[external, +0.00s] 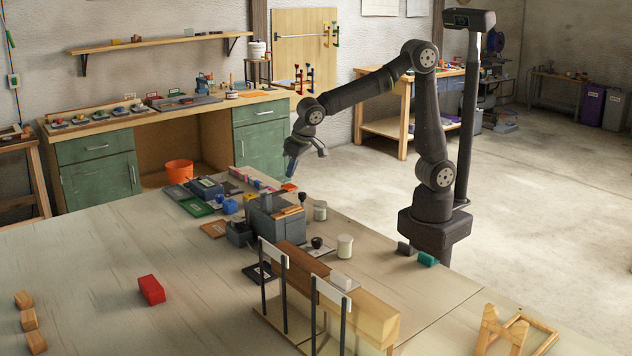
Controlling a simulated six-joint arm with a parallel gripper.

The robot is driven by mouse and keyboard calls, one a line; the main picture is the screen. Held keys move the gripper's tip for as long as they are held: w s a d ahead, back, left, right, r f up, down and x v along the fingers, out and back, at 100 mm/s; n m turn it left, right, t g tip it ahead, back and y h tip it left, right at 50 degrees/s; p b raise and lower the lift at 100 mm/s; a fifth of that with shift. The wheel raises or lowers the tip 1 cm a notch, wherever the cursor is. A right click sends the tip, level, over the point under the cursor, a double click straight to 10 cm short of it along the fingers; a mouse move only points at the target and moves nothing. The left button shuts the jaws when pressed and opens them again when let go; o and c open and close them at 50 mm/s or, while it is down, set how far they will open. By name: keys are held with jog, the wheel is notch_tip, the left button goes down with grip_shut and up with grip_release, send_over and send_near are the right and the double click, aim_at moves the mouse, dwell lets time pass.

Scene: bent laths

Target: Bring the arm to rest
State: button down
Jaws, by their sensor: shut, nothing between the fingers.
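My gripper (290,168) is at the end of my dark arm in the external view. It hangs tilted downward above the far part of the table (90,250). It is shut with nothing held. A grey box-like block (275,222) with small items on top stands below it, apart from it. The fingertips are small in this view.
A red block (151,290) lies on the left of the table. A wooden piece (375,318) with upright dark posts stands at the front. Jars (344,246), trays (195,207) and small parts crowd the middle. Table space around the red block is clear.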

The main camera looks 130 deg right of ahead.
jog(key=f, duration=0.2)
jog(key=a+f, duration=0.1)
jog(key=f, duration=0.1)
jog(key=s+a+f, duration=0.1)
jog(key=f, duration=0.1)
jog(key=shift+s+a, duration=0.1)
jog(key=w+d, duration=0.2)
jog(key=d, duration=1.9)
jog(key=v, duration=0.7)
jog(key=shift+r, duration=0.25)
